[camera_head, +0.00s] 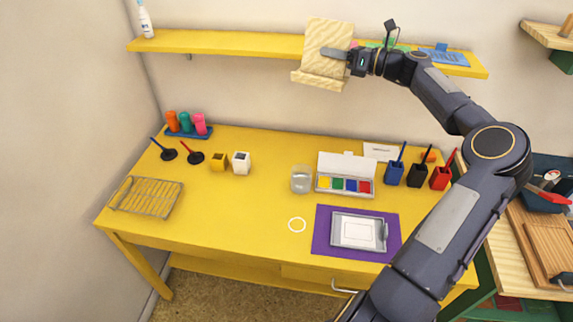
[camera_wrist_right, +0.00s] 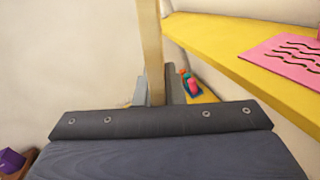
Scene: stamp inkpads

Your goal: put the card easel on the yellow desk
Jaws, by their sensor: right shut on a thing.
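The card easel (camera_head: 328,42) is a light wooden board with a ledge at its bottom. My right gripper (camera_head: 335,54) is shut on it and holds it up in the air, in front of the yellow wall shelf. In the right wrist view the easel (camera_wrist_right: 150,45) shows edge-on as a narrow wooden strip between the fingers. The yellow desk (camera_head: 255,205) stands below, with the easel well above its back part. My left gripper is not in view.
The desk holds a wire rack (camera_head: 147,196), a glass (camera_head: 301,179), an open paint box (camera_head: 345,178), a purple mat (camera_head: 322,237) with a tray, and several pots. Bare desk lies left of the glass. The yellow shelf (camera_head: 225,43) runs behind the easel.

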